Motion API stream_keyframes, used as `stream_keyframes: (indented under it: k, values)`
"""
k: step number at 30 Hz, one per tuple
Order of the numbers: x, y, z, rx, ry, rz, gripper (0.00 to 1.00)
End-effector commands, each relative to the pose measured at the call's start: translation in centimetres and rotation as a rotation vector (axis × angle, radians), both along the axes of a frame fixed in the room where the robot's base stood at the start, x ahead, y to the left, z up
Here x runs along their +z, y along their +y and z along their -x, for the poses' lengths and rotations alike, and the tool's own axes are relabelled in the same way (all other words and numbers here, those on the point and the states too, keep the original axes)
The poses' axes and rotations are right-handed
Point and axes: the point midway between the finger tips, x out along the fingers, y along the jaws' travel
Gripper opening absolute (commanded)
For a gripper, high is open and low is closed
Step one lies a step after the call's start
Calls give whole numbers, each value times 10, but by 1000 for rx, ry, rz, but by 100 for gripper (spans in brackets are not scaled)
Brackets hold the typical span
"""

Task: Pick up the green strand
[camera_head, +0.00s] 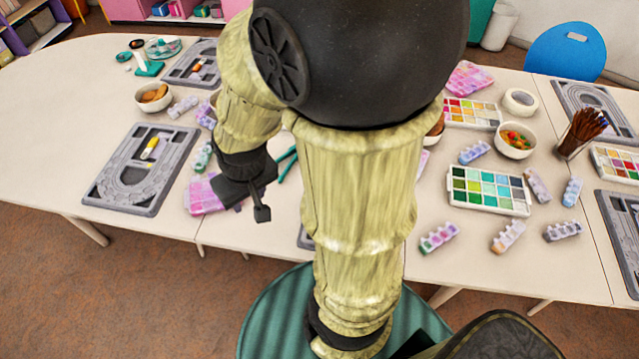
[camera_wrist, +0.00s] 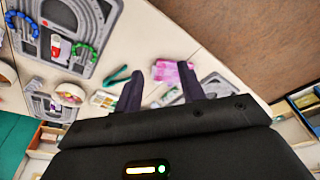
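The green strand (camera_wrist: 21,24) is a curved row of green beads at the upper left of the wrist view. It lies on a grey bead board (camera_wrist: 66,12), with a blue strand (camera_wrist: 84,49) on the board's other side. I cannot make out the green strand in the head view, where my arm hides part of the table. My gripper (camera_wrist: 160,88) has its two dark fingers apart with nothing between them. It also shows in the head view (camera_head: 250,198), above the table's front part, and is well away from the strand in the wrist view.
A pink tray (camera_head: 204,196) lies below my gripper. A grey board (camera_head: 117,185) with a yellow-labelled item lies to the left. Teal pliers (camera_wrist: 117,76) lie nearby. Bead boxes (camera_head: 489,189), bowls and a brush cup (camera_head: 570,146) crowd the right side. The far left table is clear.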

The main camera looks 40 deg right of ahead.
Motion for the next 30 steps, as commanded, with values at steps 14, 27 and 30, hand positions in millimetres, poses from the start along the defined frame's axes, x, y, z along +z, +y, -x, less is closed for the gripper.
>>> stream_keyframes:
  k: [14,27,30]
  values:
    - [-8,-10,-12,32,34,12,40]
    - [-78,-118,-85,384,338,141,40]
    - [-92,-148,-97,489,418,176,40]
